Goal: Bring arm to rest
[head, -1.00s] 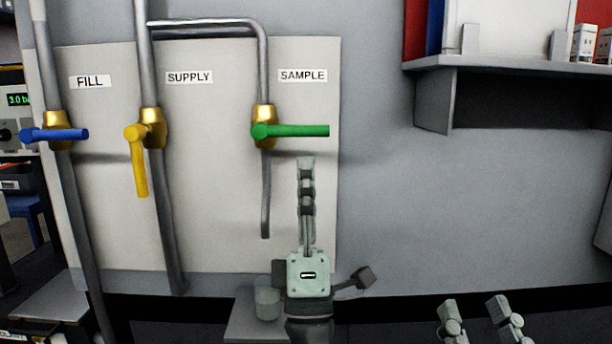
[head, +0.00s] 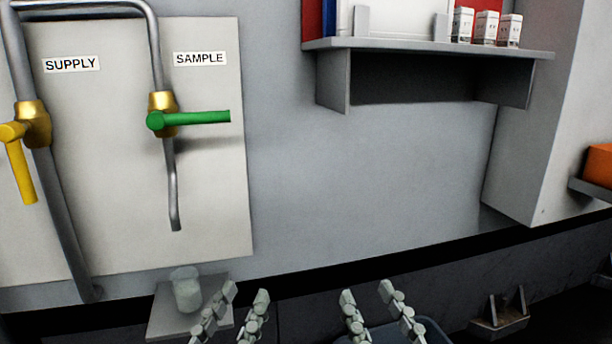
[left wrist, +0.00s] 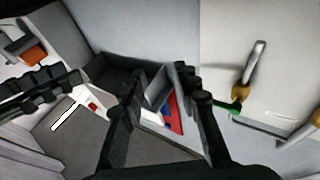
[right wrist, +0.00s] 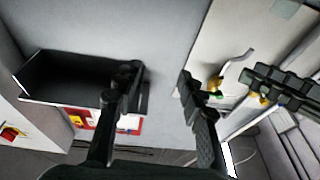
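My left gripper (head: 245,294) is low in the head view, open and empty, with its two fingers apart. My right gripper (head: 367,293) is beside it on the right, also open and empty. Both wrist views show spread fingers with nothing between them, at the left gripper (left wrist: 160,76) and the right gripper (right wrist: 158,78). Both grippers are clear of the green SAMPLE valve handle (head: 200,118), which lies level. The yellow SUPPLY handle (head: 21,170) hangs down, slightly tilted. The arms behind the grippers are mostly out of the head view.
A clear beaker (head: 187,290) stands on a small grey ledge (head: 163,322) just left of my left gripper. A grey wall shelf (head: 430,50) holds white cartons (head: 486,28). An orange box (head: 598,165) is at the far right. The wall between panel and shelf is bare.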

